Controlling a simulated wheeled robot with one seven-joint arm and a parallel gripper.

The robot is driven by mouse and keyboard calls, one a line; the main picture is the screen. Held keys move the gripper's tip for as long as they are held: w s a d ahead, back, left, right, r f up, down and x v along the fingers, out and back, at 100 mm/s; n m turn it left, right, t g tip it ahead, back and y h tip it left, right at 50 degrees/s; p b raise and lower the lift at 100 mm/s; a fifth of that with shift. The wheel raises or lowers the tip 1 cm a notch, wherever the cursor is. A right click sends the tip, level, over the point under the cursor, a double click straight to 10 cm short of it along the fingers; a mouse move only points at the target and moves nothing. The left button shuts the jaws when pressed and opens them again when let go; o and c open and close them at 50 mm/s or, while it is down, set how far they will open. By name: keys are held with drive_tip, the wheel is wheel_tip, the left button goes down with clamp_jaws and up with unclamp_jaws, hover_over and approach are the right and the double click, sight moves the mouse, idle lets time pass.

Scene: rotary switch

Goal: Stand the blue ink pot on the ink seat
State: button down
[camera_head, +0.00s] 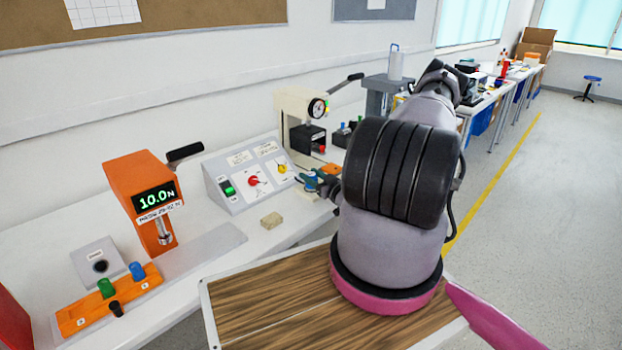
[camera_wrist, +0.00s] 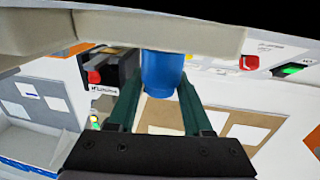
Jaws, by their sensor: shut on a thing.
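My gripper (camera_head: 326,184) is at the end of my arm, low over the bench in front of the cream press. It is shut on the blue ink pot (camera_wrist: 163,74), a plain blue cylinder between two dark green fingers in the wrist view. A small patch of the blue pot (camera_head: 311,180) shows in the head view, beside the sloped switch panel. A pale bar crosses the top of the wrist view close to the pot's far end; whether they touch I cannot tell. I cannot make out the ink seat; my arm and gripper cover part of that area.
The cream press (camera_head: 299,104) with a dial and lever stands behind my gripper. The switch panel (camera_head: 243,176) is to its left.

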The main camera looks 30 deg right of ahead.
drive_tip(key=shift+f, duration=0.4)
drive_tip(key=shift+f, duration=0.1)
drive_tip(key=shift+c, duration=1.6)
unclamp_jaws()
